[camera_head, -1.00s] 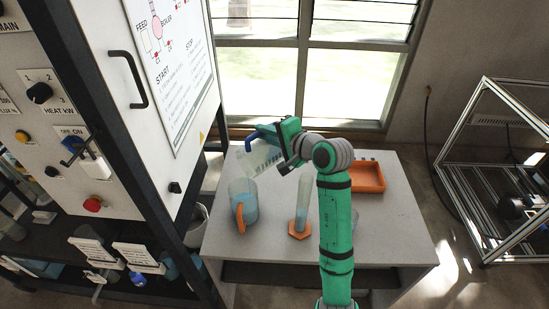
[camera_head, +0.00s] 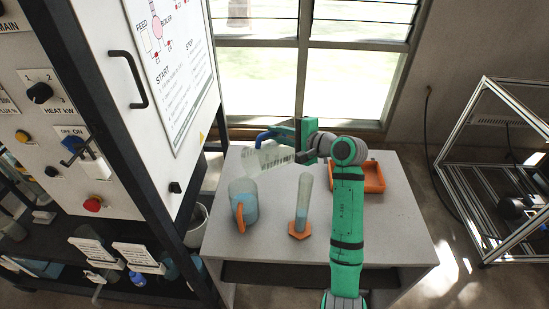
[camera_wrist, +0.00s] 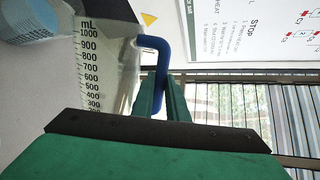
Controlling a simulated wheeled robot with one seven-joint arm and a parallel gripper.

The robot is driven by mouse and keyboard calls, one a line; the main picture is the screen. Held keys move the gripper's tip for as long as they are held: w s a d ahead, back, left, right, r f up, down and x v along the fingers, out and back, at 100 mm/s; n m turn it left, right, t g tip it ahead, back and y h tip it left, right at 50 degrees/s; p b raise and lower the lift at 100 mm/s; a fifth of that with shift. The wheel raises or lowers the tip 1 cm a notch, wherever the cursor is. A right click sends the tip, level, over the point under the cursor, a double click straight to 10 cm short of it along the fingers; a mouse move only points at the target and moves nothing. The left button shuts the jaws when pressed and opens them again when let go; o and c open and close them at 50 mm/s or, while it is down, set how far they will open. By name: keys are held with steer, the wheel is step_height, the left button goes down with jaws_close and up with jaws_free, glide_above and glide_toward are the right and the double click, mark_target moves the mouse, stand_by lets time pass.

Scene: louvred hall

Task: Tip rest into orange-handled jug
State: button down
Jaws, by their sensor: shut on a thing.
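My gripper (camera_head: 291,136) is shut on the blue handle of a clear graduated jug (camera_head: 270,158). The jug is held in the air, tipped far over with its mouth to the left. The blue handle (camera_wrist: 166,65) and the mL scale show in the wrist view. Whether liquid is left in this jug I cannot tell. The orange-handled jug (camera_head: 248,192) stands upright on the table below and left of the held jug's mouth, with bluish liquid in it. Part of a jug with blue liquid (camera_wrist: 30,20) shows at the wrist view's upper left.
A clear measuring cylinder (camera_head: 304,192) on an orange foot, with some blue liquid, stands right of the orange-handled jug. An orange tray (camera_head: 372,185) lies behind my arm on the grey table (camera_head: 400,240). A cabinet (camera_head: 130,120) rises close on the left.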

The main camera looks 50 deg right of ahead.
steer(key=d+f+m, duration=0.1)
steer(key=d+f, duration=0.1)
steer(key=d+f+m+y, duration=0.1)
steer(key=d+f+m, duration=0.1)
steer(key=shift+s+f+t, duration=0.2)
steer(key=shift+f+t, duration=0.1)
steer(key=shift+f, duration=0.05)
steer(key=d+r+m, duration=0.1)
steer(key=d+r+m+y, duration=0.1)
steer(key=d+m, duration=0.1)
steer(key=d+r+m+t+y, duration=0.1)
steer(key=d, duration=0.1)
steer(key=shift+s, duration=0.2)
steer(key=shift+m, duration=0.3)
steer(key=d+r+m, duration=0.1)
steer(key=d+r+m+t, duration=0.1)
steer(key=m, duration=0.1)
steer(key=d+r+m, duration=0.1)
steer(key=d, duration=0.1)
steer(key=shift+s+m+t+y, duration=0.2)
steer(key=shift+m+t+y, duration=0.1)
steer(key=shift+m+y, duration=0.1)
